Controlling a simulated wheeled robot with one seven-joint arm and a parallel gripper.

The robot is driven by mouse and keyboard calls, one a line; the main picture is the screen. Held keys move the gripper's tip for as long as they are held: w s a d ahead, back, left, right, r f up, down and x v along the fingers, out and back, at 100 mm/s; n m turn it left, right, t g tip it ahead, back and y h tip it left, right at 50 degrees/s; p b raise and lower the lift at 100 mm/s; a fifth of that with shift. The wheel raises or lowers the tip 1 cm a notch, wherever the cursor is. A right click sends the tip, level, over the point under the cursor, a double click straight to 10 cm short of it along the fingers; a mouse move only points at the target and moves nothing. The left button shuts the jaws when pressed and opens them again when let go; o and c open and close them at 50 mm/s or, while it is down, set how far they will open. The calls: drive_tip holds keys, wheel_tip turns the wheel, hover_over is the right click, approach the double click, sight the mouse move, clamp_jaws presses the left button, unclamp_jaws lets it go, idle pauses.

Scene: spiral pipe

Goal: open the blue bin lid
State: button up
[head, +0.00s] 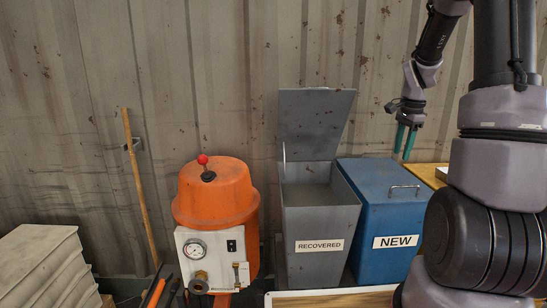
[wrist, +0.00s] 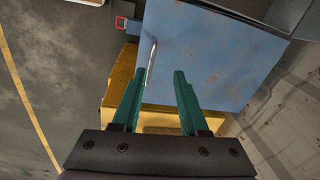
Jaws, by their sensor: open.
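The blue bin (head: 380,240) labelled NEW stands against the wall, right of the grey bin. Its flat lid (head: 370,175) is down, with a metal bar handle (head: 405,187) near its right side. In the wrist view the blue lid (wrist: 205,60) fills the upper middle, and the handle (wrist: 152,62) lies along its left edge. My gripper (head: 405,143) is above the bin's right rear in the head view. Its green fingers (wrist: 159,75) are open and empty. In the wrist view the left fingertip appears close to the handle's lower end; whether they touch cannot be told.
The grey RECOVERED bin (head: 319,247) stands left of the blue bin with its lid (head: 316,122) raised. An orange machine (head: 216,195) stands further left. A yellow surface (head: 427,174) lies right of the blue bin. The corrugated wall (head: 240,60) is close behind.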

drive_tip(key=s+a+r+n+t, duration=0.1)
drive_tip(key=s+a+r+n, duration=0.25)
drive_tip(key=a+r, duration=0.2)
drive_tip(key=s+a+r+n+t, duration=0.2)
drive_tip(key=s+a+r, duration=0.3)
drive_tip(key=r, duration=0.2)
drive_tip(key=s+a+r+n+t+y, duration=0.1)
drive_tip(key=s+a+r+n, duration=0.1)
drive_tip(key=s, duration=0.5)
drive_tip(key=s+a+r+n+t+y, duration=0.1)
drive_tip(key=s+a+r+n, duration=0.2)
drive_tip(key=s+a+n, duration=0.2)
drive_tip(key=shift+s+a+t, duration=0.4)
drive_tip(key=shift+s+a, duration=0.15)
drive_tip(key=shift+s, duration=0.6)
